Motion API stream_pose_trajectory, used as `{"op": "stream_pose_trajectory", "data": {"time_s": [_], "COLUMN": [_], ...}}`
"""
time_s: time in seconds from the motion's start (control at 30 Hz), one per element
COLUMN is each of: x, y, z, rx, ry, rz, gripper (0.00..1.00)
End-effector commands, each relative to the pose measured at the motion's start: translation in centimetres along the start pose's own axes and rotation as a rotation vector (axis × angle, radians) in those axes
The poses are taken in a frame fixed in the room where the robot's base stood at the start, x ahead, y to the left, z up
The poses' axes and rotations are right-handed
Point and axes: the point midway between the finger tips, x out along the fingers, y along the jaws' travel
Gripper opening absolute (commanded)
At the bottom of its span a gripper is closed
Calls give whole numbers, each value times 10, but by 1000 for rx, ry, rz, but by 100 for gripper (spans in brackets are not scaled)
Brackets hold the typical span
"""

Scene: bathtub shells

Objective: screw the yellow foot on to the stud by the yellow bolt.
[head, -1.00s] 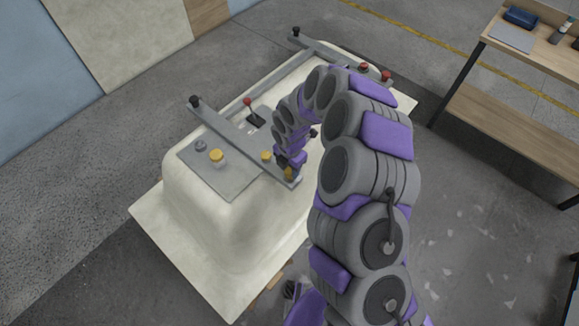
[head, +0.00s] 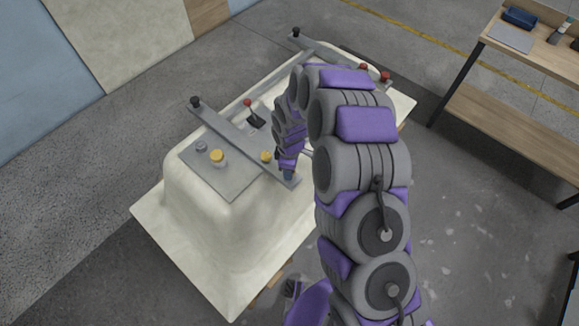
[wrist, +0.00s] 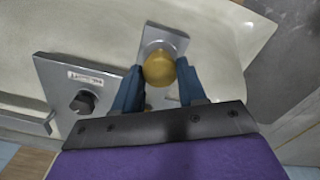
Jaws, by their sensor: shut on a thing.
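A rounded yellow foot (wrist: 159,69) is between the two blue fingers of my gripper (wrist: 160,67) in the wrist view. The gripper is shut on it, above a small grey plate (wrist: 172,40). The stud is hidden, and I cannot tell how far the foot is on it. In the head view, my gripper (head: 289,172) is at the near end of the grey crossbar (head: 235,140) on the upturned tub and hides the foot. A yellow bolt head (head: 265,156) shows on the bar just left of the gripper.
A grey plate (head: 228,180) on the tub holds another yellow-topped piece (head: 217,157) and a grey knob (head: 201,147). A red-knobbed lever (head: 254,114) stands behind the bar. A wooden bench (head: 520,90) is at the right.

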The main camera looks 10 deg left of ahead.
Motion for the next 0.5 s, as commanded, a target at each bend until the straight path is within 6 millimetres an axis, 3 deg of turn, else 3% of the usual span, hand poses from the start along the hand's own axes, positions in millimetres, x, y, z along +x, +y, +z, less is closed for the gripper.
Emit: {"op": "stream_pose_trajectory", "data": {"time_s": [0.3,0.33,0.5], "x": [0,0,0], "y": [1,1,1], "z": [-1,-1,0], "rx": [66,66,64], "ry": [2,2,2], "rz": [2,2,1], "gripper": [6,42,58]}}
